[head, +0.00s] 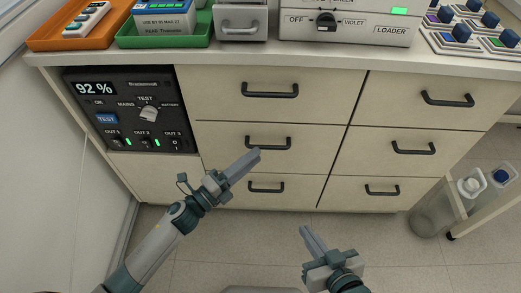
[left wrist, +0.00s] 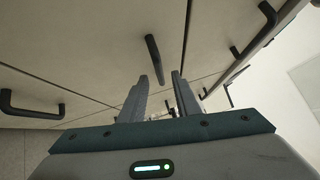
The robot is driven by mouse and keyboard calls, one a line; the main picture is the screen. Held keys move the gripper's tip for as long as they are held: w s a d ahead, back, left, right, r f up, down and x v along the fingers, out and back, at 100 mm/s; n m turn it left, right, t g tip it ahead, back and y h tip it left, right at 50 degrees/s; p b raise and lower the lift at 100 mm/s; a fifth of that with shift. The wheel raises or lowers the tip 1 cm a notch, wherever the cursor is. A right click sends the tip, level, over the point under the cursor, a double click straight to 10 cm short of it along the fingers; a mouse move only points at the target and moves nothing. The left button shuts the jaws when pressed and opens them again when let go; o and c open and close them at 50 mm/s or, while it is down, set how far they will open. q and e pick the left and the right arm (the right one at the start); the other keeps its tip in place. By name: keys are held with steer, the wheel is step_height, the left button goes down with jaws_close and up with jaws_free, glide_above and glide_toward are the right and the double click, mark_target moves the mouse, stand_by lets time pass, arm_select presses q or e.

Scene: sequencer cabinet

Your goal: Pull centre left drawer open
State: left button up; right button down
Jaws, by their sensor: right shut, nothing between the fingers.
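The centre left drawer (head: 225,136) is a pale wood front in the middle row of the left column, and it looks closed. Its dark bar handle (head: 268,143) lies just beyond my left gripper (head: 253,157) in the head view. In the left wrist view my left gripper (left wrist: 158,80) is open with an empty gap. A dark handle (left wrist: 153,50), apparently this drawer's, lies ahead of the gap, apart from the fingers. My right gripper (head: 304,230) is shut and empty, lower down in front of the cabinet.
Other closed drawers have handles above (head: 269,91), below (head: 266,188) and to the right (head: 413,149). A black control panel (head: 135,110) is at left. A clear bin (head: 434,212) and a low shelf with bottles (head: 470,187) stand at right. Floor in front is clear.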

arm_select(q)
steer(key=shift+x, duration=2)
jaws_close()
